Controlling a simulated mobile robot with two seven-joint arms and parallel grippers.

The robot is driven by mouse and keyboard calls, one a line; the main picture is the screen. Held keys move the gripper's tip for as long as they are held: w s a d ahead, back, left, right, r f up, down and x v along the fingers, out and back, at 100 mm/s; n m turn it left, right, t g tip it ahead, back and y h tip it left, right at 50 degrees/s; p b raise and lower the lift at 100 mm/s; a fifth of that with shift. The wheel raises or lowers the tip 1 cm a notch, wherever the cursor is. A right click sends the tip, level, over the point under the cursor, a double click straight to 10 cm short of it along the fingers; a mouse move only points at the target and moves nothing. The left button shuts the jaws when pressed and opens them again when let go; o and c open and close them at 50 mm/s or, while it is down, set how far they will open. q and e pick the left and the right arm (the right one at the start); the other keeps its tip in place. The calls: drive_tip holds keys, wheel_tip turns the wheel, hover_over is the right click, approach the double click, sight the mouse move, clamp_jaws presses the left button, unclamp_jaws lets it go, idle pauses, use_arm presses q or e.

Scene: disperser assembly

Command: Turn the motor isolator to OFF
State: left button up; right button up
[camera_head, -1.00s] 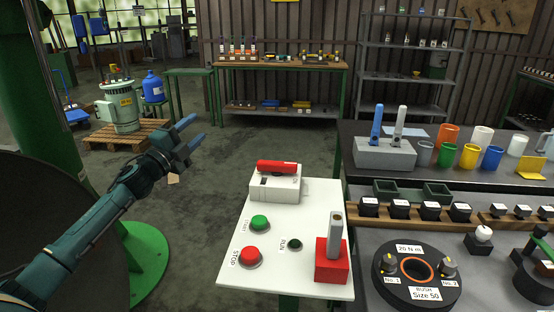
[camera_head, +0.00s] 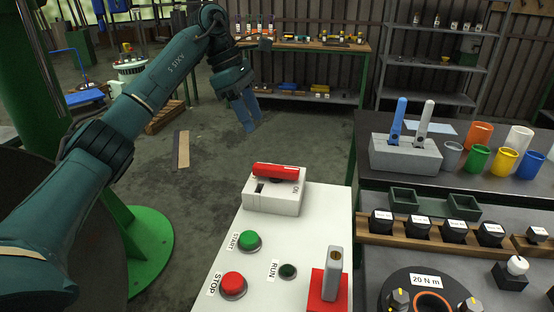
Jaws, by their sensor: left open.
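The motor isolator is a white box (camera_head: 272,200) with a red bar handle (camera_head: 276,171) on top. It stands at the far end of the white control panel (camera_head: 236,285). The handle lies crosswise, left to right, and the word ON shows on the box near its right end. My left gripper (camera_head: 245,115) is open and empty. It points down, above and beyond the isolator and a little to its left, apart from the handle. My right gripper is not in view.
The panel also carries a green START button (camera_head: 250,239), a red STOP button (camera_head: 232,284), a dark RUN lamp (camera_head: 288,271) and a grey lever on a red block (camera_head: 328,286). A crowded workbench (camera_head: 365,160) stands to the right. Open floor lies left of the panel.

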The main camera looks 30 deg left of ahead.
sight(274, 166)
use_arm(q)
drive_tip(key=x, duration=1.3)
drive_tip(key=shift+d+p, duration=0.1)
drive_tip(key=shift+p, duration=0.2)
drive_tip(key=shift+c, duration=0.2)
drive_tip(key=c, duration=0.9)
drive_tip(key=shift+c, duration=0.2)
